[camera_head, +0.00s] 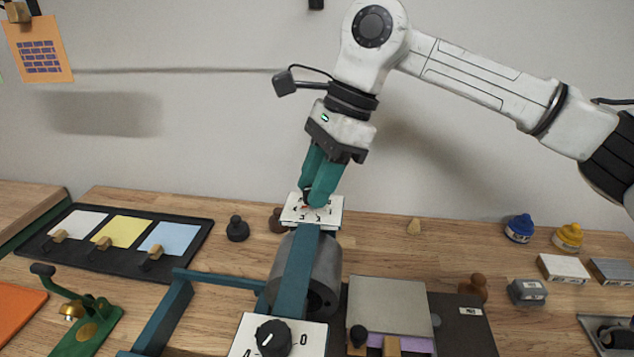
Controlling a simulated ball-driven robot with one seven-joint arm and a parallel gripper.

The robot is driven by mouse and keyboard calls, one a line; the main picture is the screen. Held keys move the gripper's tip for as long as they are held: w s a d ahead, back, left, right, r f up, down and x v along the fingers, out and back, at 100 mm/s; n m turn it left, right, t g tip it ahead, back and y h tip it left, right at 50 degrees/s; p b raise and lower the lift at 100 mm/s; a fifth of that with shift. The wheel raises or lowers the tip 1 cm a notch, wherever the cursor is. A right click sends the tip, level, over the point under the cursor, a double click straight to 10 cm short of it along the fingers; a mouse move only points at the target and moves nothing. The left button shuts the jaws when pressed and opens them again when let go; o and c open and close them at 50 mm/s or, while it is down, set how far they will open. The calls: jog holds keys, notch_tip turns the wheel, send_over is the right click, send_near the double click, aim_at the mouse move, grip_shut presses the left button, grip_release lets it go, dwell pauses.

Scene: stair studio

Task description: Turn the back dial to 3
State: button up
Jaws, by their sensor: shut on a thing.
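The back dial's white plate (326,215) shows behind the grey cylinder, with dark numerals and a bit of red on it. My gripper (313,200) points down over this plate, its green fingers closed on the back dial's knob, which they mostly hide. The number the back dial points to cannot be read. A front dial (272,338) with a black knob and a white mark sits on another white plate at the bottom, with a 0 to its right and a 4 to its left.
A grey cylinder (325,268) and a teal frame (298,275) stand between the two dials. A black tray (185,265) with coloured sheets lies left. A grey flat block (388,303) stands right. Dark knobbed pieces (237,230) stand near the back plate.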

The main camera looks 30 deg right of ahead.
jog(key=n+g, duration=0.1)
jog(key=n, duration=0.3)
jog(key=shift+w+n+g, duration=0.15)
jog(key=shift+n+g, duration=0.15)
jog(key=shift+g, duration=0.1)
jog(key=shift+w+n+g+h+p, duration=0.1)
jog(key=shift+n+g+h+p, duration=0.45)
jog(key=shift+n, duration=1.35)
jog(key=o, duration=1)
jog(key=shift+o, duration=0.2)
jog(key=v, duration=1)
jog(key=shift+w+r, duration=0.25)
jog(key=shift+r, duration=0.1)
